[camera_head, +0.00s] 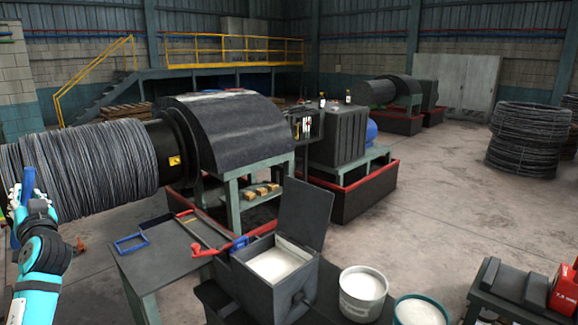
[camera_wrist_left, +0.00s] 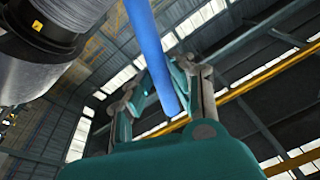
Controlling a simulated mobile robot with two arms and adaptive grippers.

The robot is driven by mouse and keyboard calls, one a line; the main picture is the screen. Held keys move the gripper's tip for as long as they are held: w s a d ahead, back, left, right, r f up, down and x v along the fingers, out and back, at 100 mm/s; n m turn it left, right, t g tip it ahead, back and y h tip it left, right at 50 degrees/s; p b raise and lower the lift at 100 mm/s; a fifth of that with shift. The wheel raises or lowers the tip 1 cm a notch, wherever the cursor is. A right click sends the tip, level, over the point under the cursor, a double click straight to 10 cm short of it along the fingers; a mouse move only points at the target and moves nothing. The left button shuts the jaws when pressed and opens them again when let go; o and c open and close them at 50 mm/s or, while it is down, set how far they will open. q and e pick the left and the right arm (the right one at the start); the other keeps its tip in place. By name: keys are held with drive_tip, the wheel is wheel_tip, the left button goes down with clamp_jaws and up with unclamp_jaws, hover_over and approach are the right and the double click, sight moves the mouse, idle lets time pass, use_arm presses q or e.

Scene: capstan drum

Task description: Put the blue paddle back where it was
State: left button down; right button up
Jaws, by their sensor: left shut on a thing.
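The blue paddle (camera_head: 28,186) stands roughly upright at the left edge of the head view, in front of the wire-wound drum (camera_head: 85,165). I cannot tell whether it touches the wire. My left gripper (camera_head: 30,208) is shut on the paddle. In the left wrist view the paddle (camera_wrist_left: 151,50) shows as a long blue bar running up out of the picture from between the fingers of the left gripper (camera_wrist_left: 172,95). The paddle's far end is out of that view. My right gripper is not in view.
A grey table (camera_head: 165,262) holds a blue frame (camera_head: 131,243). Beside it stands an open dark box (camera_head: 262,290) of white powder, with a red handle (camera_head: 212,250) nearby. Two buckets, one grey (camera_head: 362,312) and one teal-rimmed (camera_head: 420,298), stand at the front. The floor at right centre is clear.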

use_arm(q)
drive_tip(key=s+d+f+m+t+h, duration=0.35)
drive_tip(key=d+f, duration=0.45)
drive_tip(key=d, duration=0.4)
drive_tip(key=s+d+f+m+t+h, duration=0.25)
drive_tip(key=d+f+h, duration=0.25)
drive_tip(key=d+f, duration=0.45)
drive_tip(key=s+d+f+m+h, duration=0.1)
drive_tip(key=s+d+m+h, duration=0.35)
drive_tip(key=s+d, duration=1.25)
drive_tip(key=s+f+h+b, duration=0.1)
drive_tip(key=s+f+b, duration=0.1)
drive_tip(key=f+b, duration=0.5)
drive_tip(key=s+f+n+b, duration=0.1)
drive_tip(key=s+f+b, duration=0.1)
drive_tip(key=f+b, duration=0.5)
wheel_tip(320, 180, down, 5)
drive_tip(key=shift+f+h, duration=0.2)
drive_tip(key=shift+h, duration=0.2)
